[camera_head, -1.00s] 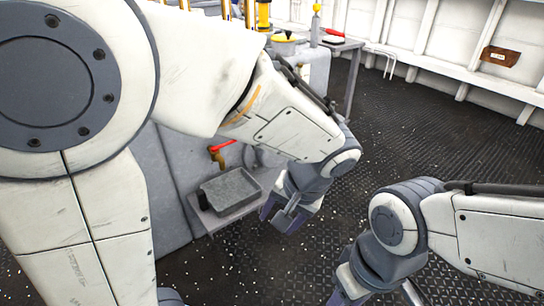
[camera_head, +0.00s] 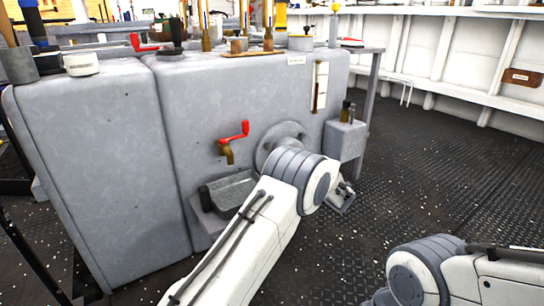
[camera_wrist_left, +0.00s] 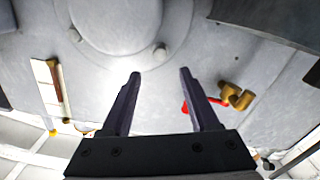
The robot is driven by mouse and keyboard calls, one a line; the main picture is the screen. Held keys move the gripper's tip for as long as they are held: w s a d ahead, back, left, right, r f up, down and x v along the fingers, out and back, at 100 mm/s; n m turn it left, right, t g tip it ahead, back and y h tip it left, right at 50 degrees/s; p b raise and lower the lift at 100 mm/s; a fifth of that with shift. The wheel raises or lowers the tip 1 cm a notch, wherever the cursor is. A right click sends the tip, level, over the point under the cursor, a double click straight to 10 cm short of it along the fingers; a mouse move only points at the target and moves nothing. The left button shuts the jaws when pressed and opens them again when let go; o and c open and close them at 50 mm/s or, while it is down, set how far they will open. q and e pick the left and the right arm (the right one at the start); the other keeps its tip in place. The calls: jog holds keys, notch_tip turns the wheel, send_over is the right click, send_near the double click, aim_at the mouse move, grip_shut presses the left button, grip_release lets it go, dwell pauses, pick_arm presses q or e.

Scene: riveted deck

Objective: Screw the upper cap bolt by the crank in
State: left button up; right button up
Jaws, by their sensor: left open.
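The round grey cap (camera_head: 279,134) is on the side of the grey engine block, right of the red crank (camera_head: 236,132), its lower part hidden by my left arm. In the left wrist view, which is upside down, part of the cap (camera_wrist_left: 116,22) shows at the top. The cap bolt on the crank side (camera_wrist_left: 160,52) shows as a small round head at its rim, and another bolt (camera_wrist_left: 75,36) is on the other side. My left gripper (camera_wrist_left: 161,75) is open and empty, fingers toward the block below the bolt in that picture. How far the bolt is in I cannot tell. My right gripper is out of view.
A brass tap (camera_head: 227,153) hangs under the red crank. A grey tray (camera_head: 230,190) sits low on the left. A grey box with bottles (camera_head: 345,138) and a gauge strip (camera_head: 320,85) are to the right. The deck on the right is open.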

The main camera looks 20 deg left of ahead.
aim_at(268, 147)
pick_arm(q)
jog(key=b+x, duration=0.4)
jog(key=x, duration=0.5)
grip_shut()
